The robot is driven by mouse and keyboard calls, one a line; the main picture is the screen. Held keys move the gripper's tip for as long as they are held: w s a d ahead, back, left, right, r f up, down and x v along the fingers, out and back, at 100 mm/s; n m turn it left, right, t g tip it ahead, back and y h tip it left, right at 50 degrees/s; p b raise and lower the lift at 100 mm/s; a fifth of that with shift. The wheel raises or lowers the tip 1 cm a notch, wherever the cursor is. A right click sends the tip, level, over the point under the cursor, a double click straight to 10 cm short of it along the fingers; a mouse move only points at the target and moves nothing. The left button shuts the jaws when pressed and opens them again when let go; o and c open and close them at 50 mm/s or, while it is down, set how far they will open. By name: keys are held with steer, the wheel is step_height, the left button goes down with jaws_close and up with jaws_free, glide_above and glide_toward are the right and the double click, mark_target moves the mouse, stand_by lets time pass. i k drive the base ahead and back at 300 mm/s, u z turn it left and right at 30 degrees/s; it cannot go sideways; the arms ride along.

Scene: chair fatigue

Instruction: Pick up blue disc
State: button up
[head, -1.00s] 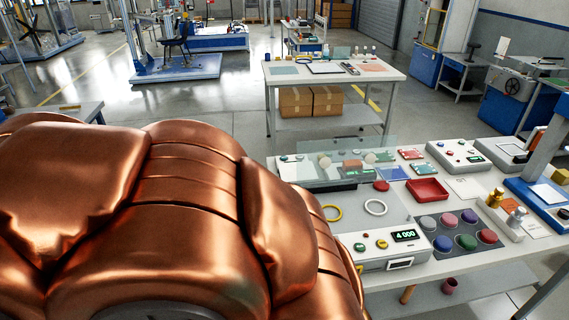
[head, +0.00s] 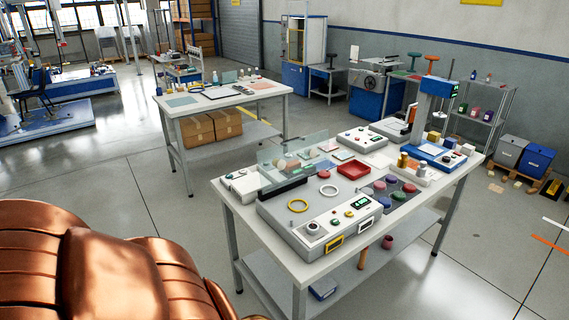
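Several small coloured discs sit in a dark tray on the right part of the white workbench (head: 236,196). Purplish discs lie in the row behind. The discs are small here, so their exact shades are hard to tell. My gripper is not in view.
A device with a yellow ring (head: 298,205), a white ring (head: 329,190) and a clear panel stands left of the discs. A red tray (head: 353,171) and a blue press (head: 432,110) are behind. Open floor lies left of the bench.

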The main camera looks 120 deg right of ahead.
mark_target(386, 202)
steer(key=z, duration=2.6)
steer(key=i, duration=2.2)
steer(key=z, duration=3.3)
steer(key=i, duration=1)
